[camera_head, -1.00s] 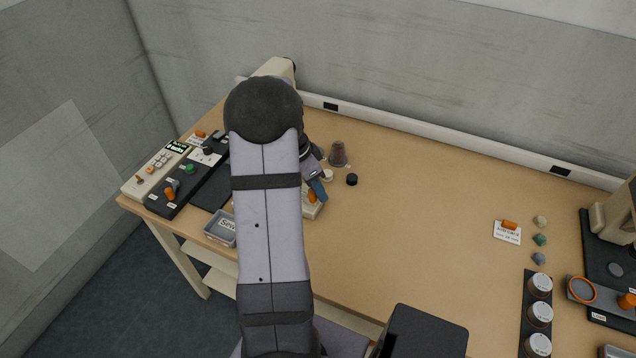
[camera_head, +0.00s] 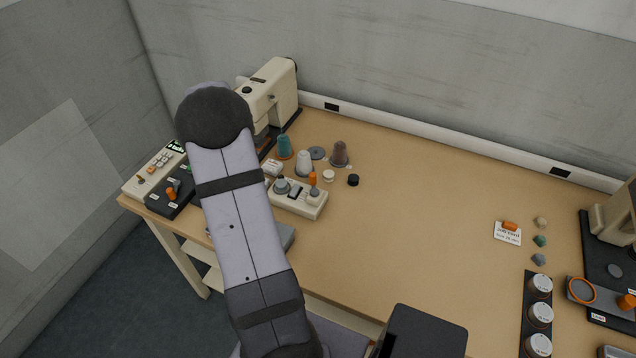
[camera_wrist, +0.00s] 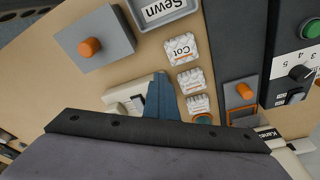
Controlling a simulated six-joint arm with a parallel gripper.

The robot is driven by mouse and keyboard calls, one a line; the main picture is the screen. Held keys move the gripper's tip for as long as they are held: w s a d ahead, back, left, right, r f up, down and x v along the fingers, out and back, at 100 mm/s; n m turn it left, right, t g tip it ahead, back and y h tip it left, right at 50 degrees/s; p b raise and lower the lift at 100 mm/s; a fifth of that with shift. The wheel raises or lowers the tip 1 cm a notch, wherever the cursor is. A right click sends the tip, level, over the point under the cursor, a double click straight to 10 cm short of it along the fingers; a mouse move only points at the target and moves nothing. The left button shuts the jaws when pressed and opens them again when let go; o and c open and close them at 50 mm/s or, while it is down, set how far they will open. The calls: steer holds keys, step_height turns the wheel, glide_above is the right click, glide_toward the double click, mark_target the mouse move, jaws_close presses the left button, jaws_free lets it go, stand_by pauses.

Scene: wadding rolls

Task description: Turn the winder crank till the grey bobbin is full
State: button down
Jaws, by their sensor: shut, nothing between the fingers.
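The cream winder (camera_head: 297,200) stands on the table right of my arm in the head view. Its crank has an upright orange knob (camera_head: 313,178) at the right end. A grey bobbin (camera_head: 282,186) sits at the winder's left end; how much thread it carries is too small to tell. My gripper (camera_wrist: 163,98) shows in the wrist view with its blue fingers shut and empty. It is apart from the crank. In the head view the gripper is hidden behind my arm. A cream body at the left of the fingers in the wrist view looks like part of the winder.
Teal (camera_head: 285,147), white (camera_head: 304,164) and brown (camera_head: 339,154) spools stand behind the winder, near the sewing machine (camera_head: 272,95). The table's middle is clear.

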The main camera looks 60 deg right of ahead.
steer(key=shift+s+f, duration=0.1)
steer(key=shift+s, duration=0.65)
steer(key=shift+s, duration=0.1)
steer(key=shift+s+d, duration=0.3)
steer(key=shift+s, duration=0.55)
steer(key=shift+s, duration=0.15)
steer(key=shift+s+d, duration=0.25)
steer(key=shift+s, duration=0.6)
